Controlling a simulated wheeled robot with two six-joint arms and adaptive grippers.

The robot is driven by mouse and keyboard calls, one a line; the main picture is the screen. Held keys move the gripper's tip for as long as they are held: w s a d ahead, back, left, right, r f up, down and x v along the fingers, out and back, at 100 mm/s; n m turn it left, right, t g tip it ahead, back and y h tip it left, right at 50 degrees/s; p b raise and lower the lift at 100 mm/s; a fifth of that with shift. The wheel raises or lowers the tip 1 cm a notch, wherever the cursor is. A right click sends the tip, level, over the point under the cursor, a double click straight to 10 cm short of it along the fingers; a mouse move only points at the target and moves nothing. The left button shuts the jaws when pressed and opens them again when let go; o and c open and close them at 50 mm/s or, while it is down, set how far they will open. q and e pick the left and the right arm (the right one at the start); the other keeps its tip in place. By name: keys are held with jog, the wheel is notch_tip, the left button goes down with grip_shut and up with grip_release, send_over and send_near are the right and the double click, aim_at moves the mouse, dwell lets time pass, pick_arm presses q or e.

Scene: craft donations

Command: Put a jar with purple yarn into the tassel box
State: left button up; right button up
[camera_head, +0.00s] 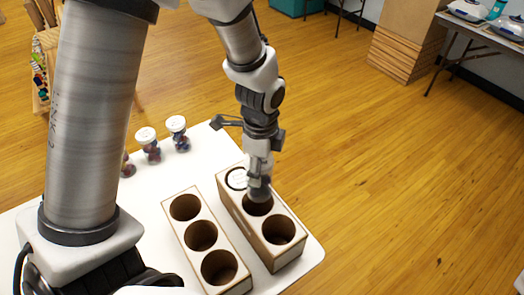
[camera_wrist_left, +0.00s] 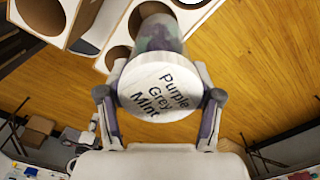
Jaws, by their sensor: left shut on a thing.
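My left gripper (camera_head: 260,180) points down over the right-hand wooden box (camera_head: 238,212). In the left wrist view its two fingers are shut on a jar with a white lid reading "Purple Grey Mint" (camera_wrist_left: 158,88). Purple, grey and mint contents show through its side. The jar is at the box's middle hole; I cannot tell how far its base is inside. A white round lid (camera_head: 237,178) shows in the far hole, and the near hole is empty. No label shows which box is the tassel box. My right gripper is not in view.
A second wooden box (camera_head: 182,232) with three empty holes stands to the left. Jars (camera_head: 152,146) with dark contents stand at the white table's (camera_head: 205,155) far left, beside my arm. The table edge is close to the right-hand box.

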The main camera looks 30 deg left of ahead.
aim_at(259, 194)
pick_arm(q)
jog(key=shift+s+d+f+b, duration=0.2)
jog(key=shift+s+f+b, duration=0.3)
jog(key=shift+s+b, duration=0.15)
jog(key=shift+s+d+f+b, duration=0.15)
jog(key=shift+s+f+b, duration=0.35)
jog(key=shift+s+b, duration=0.1)
jog(key=f+b, duration=0.1)
jog(key=w+f+b, duration=0.1)
jog(key=f, duration=0.1)
jog(key=f+b, duration=0.1)
jog(key=shift+w+a+f, duration=0.25)
jog(key=shift+w, duration=0.1)
jog(key=shift+s+d+f+b, duration=0.1)
jog(key=shift+s+f+b, duration=0.1)
jog(key=shift+f+b, duration=0.65)
jog(key=shift+s+f, duration=0.1)
jog(key=shift+f, duration=0.5)
jog(key=shift+w, duration=0.2)
jog(key=o, duration=1.3)
jog(key=shift+s, duration=0.1)
jog(key=shift+c, duration=0.2)
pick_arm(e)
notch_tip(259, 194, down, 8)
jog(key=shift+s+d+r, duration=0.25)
